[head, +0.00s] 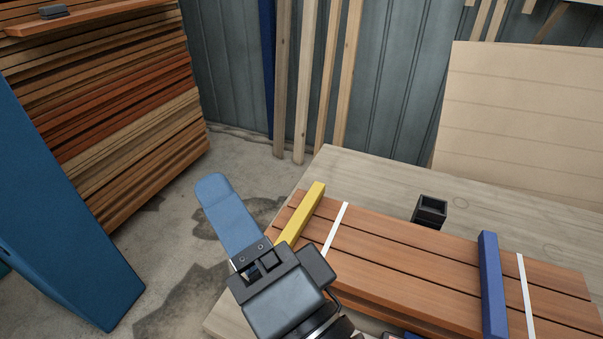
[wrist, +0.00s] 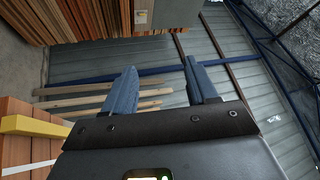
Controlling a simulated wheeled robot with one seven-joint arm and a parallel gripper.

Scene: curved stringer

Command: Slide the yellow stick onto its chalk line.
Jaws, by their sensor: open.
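The yellow stick (head: 303,212) lies across the stack of reddish-brown boards (head: 390,255) near its left end. A white chalk line (head: 336,229) runs just to its right, with a strip of bare wood between them. My gripper (head: 212,184) is left of the stick, apart from it, and hides its near end. In the head view its blue fingers overlap. In the wrist view the gripper (wrist: 160,66) has its two fingers spread with nothing between them. The yellow stick (wrist: 36,125) and chalk line (wrist: 30,167) show at that view's left edge.
A blue stick (head: 492,285) lies across the boards at right, beside another white line (head: 525,295). A small dark open box (head: 430,210) stands behind the boards on the pale tabletop (head: 350,170). A blue post (head: 60,210) and lumber pile (head: 120,100) stand left.

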